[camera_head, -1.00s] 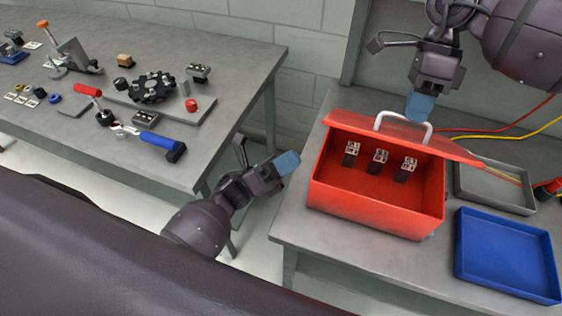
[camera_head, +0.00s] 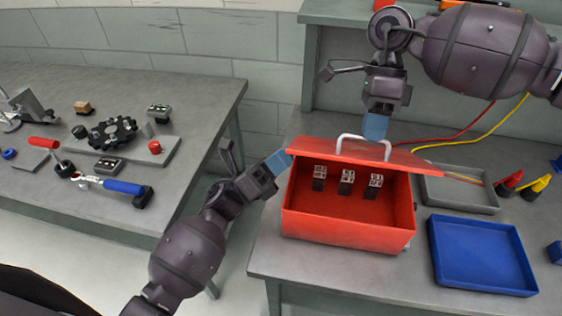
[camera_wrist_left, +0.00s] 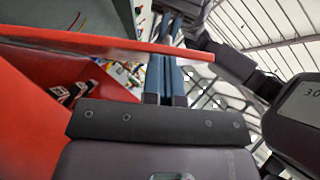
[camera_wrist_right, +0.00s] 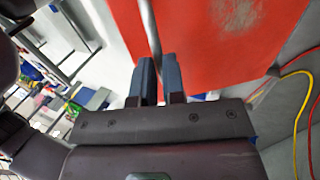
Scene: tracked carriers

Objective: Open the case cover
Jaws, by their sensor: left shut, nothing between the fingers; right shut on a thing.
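The red case (camera_head: 345,225) stands on the right bench. Its red cover (camera_head: 405,160) is raised and tilted at the back edge, with a pale handle (camera_head: 364,140) on it. Several small dark items with light printed tops (camera_head: 347,176) show inside. My right gripper (camera_head: 375,125) is shut on the handle; in the right wrist view the handle bar (camera_wrist_right: 152,30) runs between its fingers. My left gripper (camera_head: 279,160) is shut and empty at the left end of the cover. In the left wrist view the cover edge (camera_wrist_left: 110,42) passes close by its fingers; contact is unclear.
A blue tray (camera_head: 435,262) and a grey tray (camera_head: 450,203) lie right of the case. Red and yellow cables (camera_head: 480,118) run behind. The left bench (camera_head: 200,95) holds tools and a dark gear (camera_head: 112,132); a gap separates the benches.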

